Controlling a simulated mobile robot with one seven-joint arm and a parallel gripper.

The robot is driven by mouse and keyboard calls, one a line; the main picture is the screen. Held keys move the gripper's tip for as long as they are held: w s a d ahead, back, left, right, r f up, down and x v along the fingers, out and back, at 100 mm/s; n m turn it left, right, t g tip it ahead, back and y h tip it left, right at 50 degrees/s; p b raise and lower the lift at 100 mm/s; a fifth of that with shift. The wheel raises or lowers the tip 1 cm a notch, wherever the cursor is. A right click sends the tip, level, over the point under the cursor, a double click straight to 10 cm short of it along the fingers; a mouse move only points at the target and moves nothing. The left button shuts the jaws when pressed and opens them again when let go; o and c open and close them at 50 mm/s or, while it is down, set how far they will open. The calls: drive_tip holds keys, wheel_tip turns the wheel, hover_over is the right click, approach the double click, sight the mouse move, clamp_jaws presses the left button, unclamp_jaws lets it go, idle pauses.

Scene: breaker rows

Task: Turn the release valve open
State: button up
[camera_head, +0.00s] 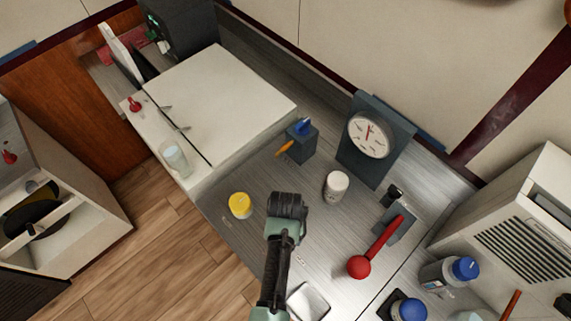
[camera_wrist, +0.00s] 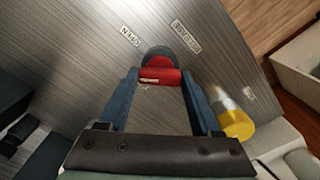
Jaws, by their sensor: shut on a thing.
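In the wrist view a red valve handle (camera_wrist: 160,77) on a dark round base (camera_wrist: 158,53) sits on the grey metal surface. A label reading OPEN (camera_wrist: 131,36) lies beside it, with another label (camera_wrist: 186,36) that seems to read RELEASE. My gripper (camera_wrist: 161,84) is shut on the red handle, one blue-grey finger on each side. In the head view my gripper (camera_head: 287,200) points down at the grey bench, and my wrist hides the valve. How far the handle is turned I cannot tell.
To the right are a white canister (camera_head: 336,186), a red-balled lever (camera_head: 359,266) and a dial gauge (camera_head: 369,134). A blue switch box (camera_head: 300,141) stands behind. A white cabinet (camera_head: 219,95) is at the left.

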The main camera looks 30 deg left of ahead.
drive_tip(key=m+p, duration=0.1)
drive_tip(key=m, duration=0.3)
drive_tip(key=shift+r+m, duration=0.1)
drive_tip(key=shift+m, duration=0.2)
drive_tip(key=shift+w+m, duration=0.1)
drive_tip(key=shift+m, duration=1.5)
drive_tip(key=o, duration=1.4)
wheel_tip(320, 180, up, 13)
drive_tip(key=shift+f+b, duration=0.1)
drive_tip(key=shift+b, duration=0.35)
